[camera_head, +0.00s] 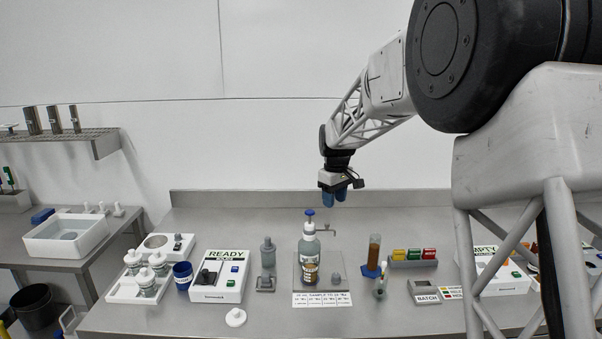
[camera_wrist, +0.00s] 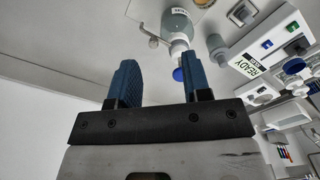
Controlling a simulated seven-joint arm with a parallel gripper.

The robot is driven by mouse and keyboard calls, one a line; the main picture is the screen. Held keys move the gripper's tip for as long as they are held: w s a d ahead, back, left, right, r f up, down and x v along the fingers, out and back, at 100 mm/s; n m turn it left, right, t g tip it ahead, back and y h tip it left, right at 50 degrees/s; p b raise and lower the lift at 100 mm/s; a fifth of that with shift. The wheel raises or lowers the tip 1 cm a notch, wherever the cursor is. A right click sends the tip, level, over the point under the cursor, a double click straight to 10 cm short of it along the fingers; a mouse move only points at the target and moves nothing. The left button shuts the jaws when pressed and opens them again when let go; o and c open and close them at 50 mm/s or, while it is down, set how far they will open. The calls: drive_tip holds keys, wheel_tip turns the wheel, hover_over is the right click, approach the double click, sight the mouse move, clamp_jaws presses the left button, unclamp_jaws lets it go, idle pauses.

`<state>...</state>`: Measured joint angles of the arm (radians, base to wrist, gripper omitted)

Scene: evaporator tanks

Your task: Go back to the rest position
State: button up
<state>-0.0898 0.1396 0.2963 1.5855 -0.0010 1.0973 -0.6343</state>
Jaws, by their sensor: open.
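My gripper (camera_head: 341,191) hangs in the air above the back of the steel bench, pointing down, with its blue fingers apart and nothing between them. In the wrist view the two blue fingers (camera_wrist: 158,82) stand clearly separated and empty. A bottle with a blue pump top (camera_head: 309,252) stands upright on a grey plate (camera_head: 331,264), below and left of my gripper and apart from it. The bottle also shows beyond the fingers in the wrist view (camera_wrist: 178,27).
On the bench (camera_head: 400,320) stand a READY box (camera_head: 219,277), a white tray of bottles (camera_head: 130,289), a blue cup (camera_head: 183,276), a brown tube (camera_head: 373,255), a rack with coloured blocks (camera_head: 413,259) and an EMPTY box (camera_head: 497,275). The air around my gripper is clear.

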drive_tip(key=s+d+r+m+t, duration=0.1)
drive_tip(key=s+d+r+m, duration=0.1)
drive_tip(key=s, duration=1.1)
drive_tip(key=s+d+r+m, duration=0.2)
drive_tip(key=s, duration=1)
drive_tip(key=s+d+r+m+t, duration=0.1)
drive_tip(key=s+d+m, duration=0.15)
drive_tip(key=s, duration=1.05)
drive_tip(key=s+f+m, duration=0.1)
drive_tip(key=s+f, duration=0.1)
drive_tip(key=s, duration=0.5)
drive_tip(key=s+d+f+m, duration=0.1)
drive_tip(key=s+f, duration=0.2)
drive_tip(key=s, duration=0.4)
drive_tip(key=shift+s, duration=0.15)
